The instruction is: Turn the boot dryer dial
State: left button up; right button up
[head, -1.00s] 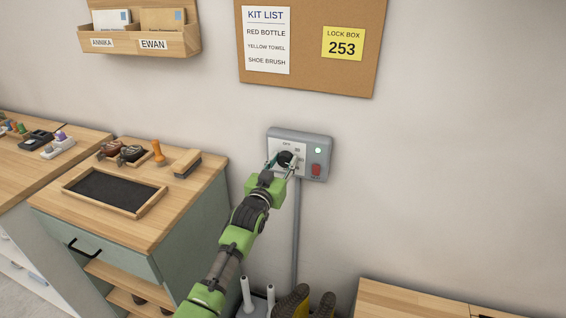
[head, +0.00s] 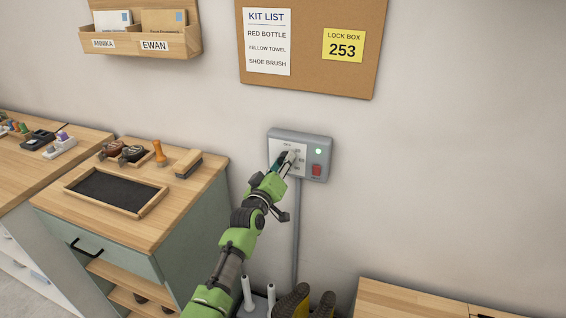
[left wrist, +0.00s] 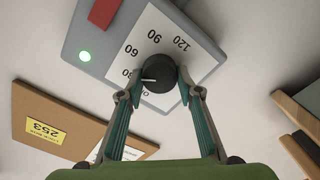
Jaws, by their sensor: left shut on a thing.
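The boot dryer control box (head: 325,145) is grey and fixed to the wall, with a white dial plate, a lit green lamp (head: 318,152) and a red switch (head: 316,170). My left gripper (head: 286,160) reaches up to the dial plate and hides most of the dial in the head view. In the left wrist view the round black dial (left wrist: 160,73) sits between the fingertips, which are shut on its sides. Its white pointer mark faces left, near the 30 label. The plate also shows 60, 90 and 120. My right gripper is not in view.
A grey conduit (head: 295,235) runs down from the box. Boots (head: 290,302) and upright white posts (head: 247,292) stand below. A cabinet with a framed dark tray (head: 100,190) is at the left. A cork board (head: 310,75) hangs above. The wall at the right is clear.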

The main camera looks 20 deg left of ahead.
pick_arm(q)
jog(key=n, duration=0.6)
jog(key=shift+a+f+n, duration=0.1)
jog(key=shift+f+n, duration=0.05)
jog(key=shift+n, duration=0.15)
jog(key=n, duration=0.5)
jog(key=shift+f, duration=0.15)
jog(key=shift+n, duration=0.4)
jog(key=o, duration=1.1)
jog(key=s, duration=0.7)
jog(key=shift+s+a, duration=0.15)
jog(key=shift+s, duration=0.1)
